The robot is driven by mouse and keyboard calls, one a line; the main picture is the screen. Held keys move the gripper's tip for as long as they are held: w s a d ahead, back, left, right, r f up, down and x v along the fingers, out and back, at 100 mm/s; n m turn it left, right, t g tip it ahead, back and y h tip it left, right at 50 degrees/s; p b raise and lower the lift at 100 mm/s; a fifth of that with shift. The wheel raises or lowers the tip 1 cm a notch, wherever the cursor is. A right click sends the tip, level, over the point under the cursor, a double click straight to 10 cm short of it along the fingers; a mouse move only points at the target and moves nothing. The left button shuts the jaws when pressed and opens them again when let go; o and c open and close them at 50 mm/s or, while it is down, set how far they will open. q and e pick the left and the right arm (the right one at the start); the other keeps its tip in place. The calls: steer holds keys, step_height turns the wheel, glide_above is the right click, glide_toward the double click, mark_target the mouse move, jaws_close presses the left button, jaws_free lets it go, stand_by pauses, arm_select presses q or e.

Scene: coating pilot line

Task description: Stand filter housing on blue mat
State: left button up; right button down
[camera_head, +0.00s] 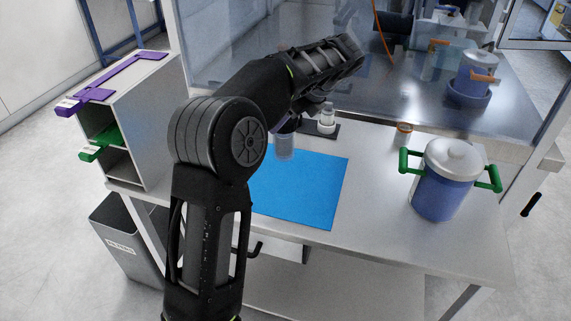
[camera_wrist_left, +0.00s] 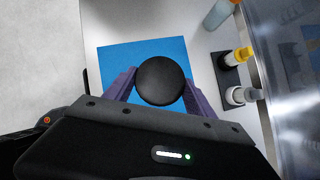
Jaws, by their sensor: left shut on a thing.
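The filter housing (camera_head: 285,147) is a translucent blue cylinder with a dark cap. It hangs upright from my left gripper (camera_head: 287,124), over the back part of the blue mat (camera_head: 305,190) in the head view. In the left wrist view its round black cap (camera_wrist_left: 160,80) sits between the two purple fingers of my left gripper (camera_wrist_left: 160,92), which is shut on it. The mat (camera_wrist_left: 115,56) lies below, partly hidden by the gripper. I cannot tell the gap between the housing's bottom and the mat. My right gripper is not in view.
A small dark tray with a white bottle (camera_head: 327,122) stands behind the mat. An amber-topped jar (camera_head: 404,134) and a blue pot with green handles (camera_head: 440,185) stand to the right. A grey rack (camera_head: 150,105) is at left. Glass (camera_head: 245,65) bounds the back.

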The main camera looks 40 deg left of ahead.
mark_target(291, 142)
arm_select(q)
step_height(291, 142, down, 5)
stand_by(0.3)
steer(key=shift+f, duration=1.85)
steer(key=o, duration=1.6)
steer(key=shift+f, duration=0.15)
